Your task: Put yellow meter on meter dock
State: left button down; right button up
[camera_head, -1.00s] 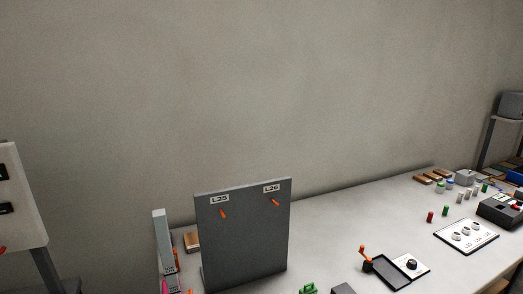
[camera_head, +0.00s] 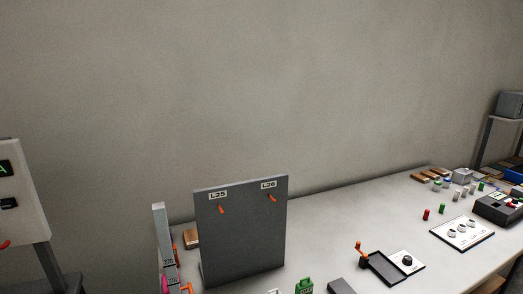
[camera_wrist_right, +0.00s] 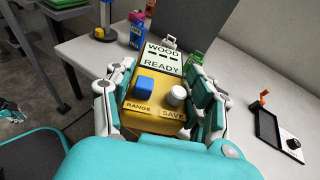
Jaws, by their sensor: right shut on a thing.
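The yellow meter (camera_wrist_right: 150,118) shows in the right wrist view, with a screen reading "WOOD" and "READY", a blue RANGE knob and a white SAVE knob. My right gripper (camera_wrist_right: 165,95) is shut on it, with teal and white fingers on both sides. The meter is held in front of the table; its underside is hidden. I cannot tell for sure which thing is the meter dock. A black tray (camera_head: 385,270) with an orange lever lies on the table and also shows in the right wrist view (camera_wrist_right: 268,132). Part of my left gripper (camera_wrist_right: 12,112) shows small at the left edge there.
A dark upright board (camera_head: 240,235) with two orange pegs stands on the white table (camera_head: 335,235). A green block (camera_head: 304,286) and a grey block (camera_head: 341,286) are at its front edge. A white panel with round knobs (camera_head: 462,233) lies at the right. Bare table lies behind the tray.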

jog(key=a+r, duration=0.1)
jog(key=a+r+n+g+y, duration=0.1)
jog(key=r, duration=0.1)
jog(key=a+r+n+g, duration=0.1)
jog(key=a+r, duration=0.1)
jog(key=shift+w+y, duration=0.4)
jog(key=shift+r+n+g, duration=0.3)
jog(key=shift+r, duration=0.05)
jog(key=shift+w+d+f, duration=0.15)
jog(key=shift+d+f, duration=0.3)
jog(key=shift+f, duration=0.1)
jog(key=shift+d+f+m+t+h, duration=0.35)
jog(key=shift+f+m+t, duration=0.15)
jog(key=shift+f, duration=0.25)
